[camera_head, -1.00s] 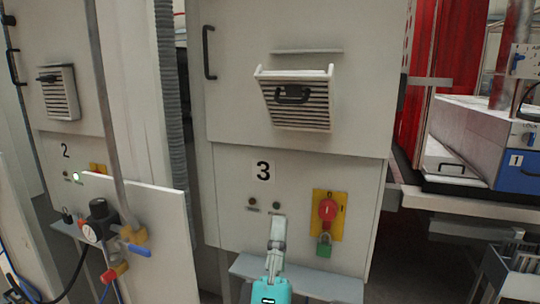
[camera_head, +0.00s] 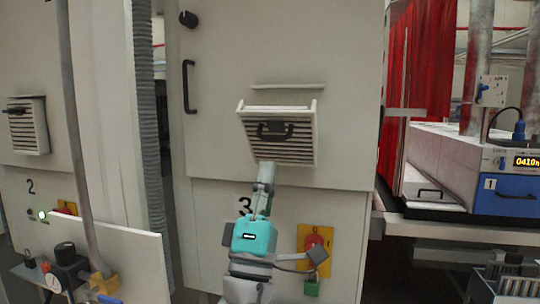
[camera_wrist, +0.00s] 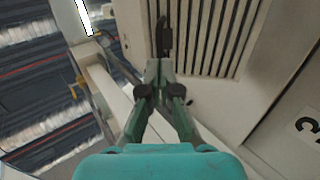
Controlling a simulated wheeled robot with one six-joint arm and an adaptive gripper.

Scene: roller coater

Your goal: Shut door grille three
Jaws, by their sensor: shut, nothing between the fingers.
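Door grille three (camera_head: 282,134) is a slatted cream panel with a black handle (camera_head: 275,130) on the cabinet above the number 3. It is tilted outward at its top, with a gap behind its top edge. My gripper (camera_head: 266,168) is shut and empty, pointing up just below the grille's lower edge. In the wrist view the grille slats (camera_wrist: 208,30) and the black handle (camera_wrist: 164,38) show ahead of my fingertips (camera_wrist: 158,66). I cannot tell whether the fingertips touch the grille. My arm hides part of the number 3.
A red switch on a yellow plate (camera_head: 325,240) with a green padlock (camera_head: 312,287) is right of my arm. Cabinet two's grille (camera_head: 28,126) is at left. A pole (camera_head: 72,130) and white panel (camera_head: 125,250) stand at front left.

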